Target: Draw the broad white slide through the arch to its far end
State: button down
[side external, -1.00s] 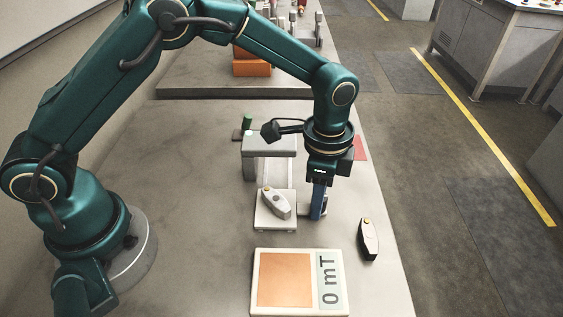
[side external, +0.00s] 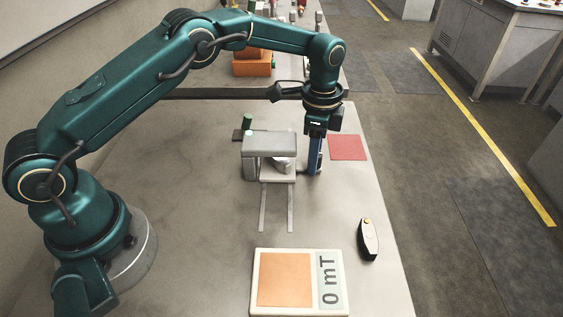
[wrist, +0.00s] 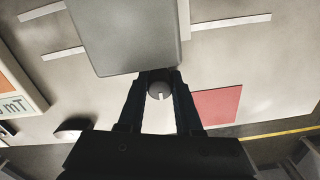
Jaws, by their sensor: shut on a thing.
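The broad white slide (side external: 278,179) sits on its two rails under the grey arch (side external: 270,142). Only its near edge shows below the arch top, with part of a pale grey device (side external: 283,164) riding on it. My gripper (side external: 314,170) is low beside the arch's right side. The arch top (wrist: 130,35) hides most of the slide there. The far end of the rails is hidden behind the arch in the side view.
A red square (side external: 348,147) lies right of the arch. A meter with an orange pad (side external: 285,280) reading "0 mT" stands in front, and a black device (side external: 368,240) lies right of it. A green-capped post (side external: 247,121) stands behind the arch's left. The near rails (side external: 263,208) are bare.

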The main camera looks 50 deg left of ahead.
jog(key=shift+w+a, duration=1.1)
jog(key=shift+w, duration=0.25)
jog(key=c, duration=0.6)
grip_release()
jog(key=shift+a, duration=0.1)
jog(key=shift+s, duration=0.15)
